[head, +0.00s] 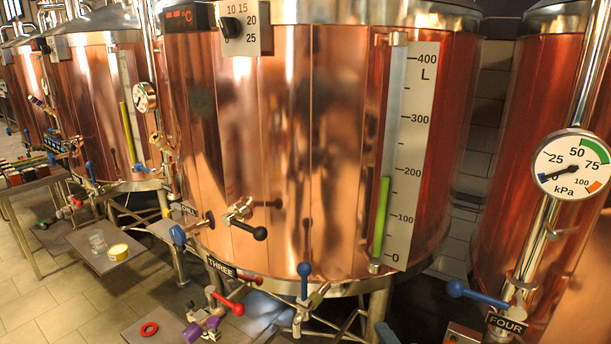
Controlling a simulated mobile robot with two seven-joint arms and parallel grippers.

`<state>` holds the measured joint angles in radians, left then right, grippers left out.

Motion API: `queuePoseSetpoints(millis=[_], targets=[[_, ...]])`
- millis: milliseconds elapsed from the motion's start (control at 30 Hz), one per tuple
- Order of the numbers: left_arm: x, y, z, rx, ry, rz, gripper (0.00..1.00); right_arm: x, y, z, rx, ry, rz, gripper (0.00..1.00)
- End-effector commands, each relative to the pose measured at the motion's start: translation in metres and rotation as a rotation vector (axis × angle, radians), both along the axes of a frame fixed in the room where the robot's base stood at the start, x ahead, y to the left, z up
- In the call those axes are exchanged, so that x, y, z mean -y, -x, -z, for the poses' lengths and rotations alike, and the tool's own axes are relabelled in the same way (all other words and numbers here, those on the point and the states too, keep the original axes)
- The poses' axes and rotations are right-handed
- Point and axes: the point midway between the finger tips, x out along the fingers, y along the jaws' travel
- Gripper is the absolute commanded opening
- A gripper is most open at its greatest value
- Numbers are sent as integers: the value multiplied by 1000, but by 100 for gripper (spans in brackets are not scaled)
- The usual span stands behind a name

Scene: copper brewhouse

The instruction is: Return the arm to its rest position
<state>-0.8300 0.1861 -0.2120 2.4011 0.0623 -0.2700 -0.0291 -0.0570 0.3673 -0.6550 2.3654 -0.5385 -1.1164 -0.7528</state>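Neither of my arms nor grippers can be made out in the head view. A large copper tank (290,150) labelled THREE (221,267) fills the middle. Its sight glass (382,215) shows a green column reaching a little below the 200 mark on the litre scale (411,160). A dial knob (231,27) sits at its top. A black-knobbed valve (245,218) is on its front, with a blue-handled valve (304,285) and a red-handled valve (228,303) below.
A pressure gauge (572,165) and a blue lever (478,293) are at the right tank (530,130), labelled FOUR. A small shelf (90,250) at left bears a glass jar (97,241) and a yellow-topped tub (118,252). A red ring (149,329) lies on a lower plate. Tiled floor (40,310) shows at left.

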Motion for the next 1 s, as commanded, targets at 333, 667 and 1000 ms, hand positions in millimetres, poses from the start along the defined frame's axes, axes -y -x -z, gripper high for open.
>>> queuePoseSetpoints(millis=[333,667,1000], targets=[[0,0,0,0,0,0,82,75,108,117,-642,-741,693,48],[0,0,0,0,0,0,82,86,162,147,-788,-1010,963,48],[0,0,0,0,0,0,82,57,129,130,-579,-1197,679,48]])
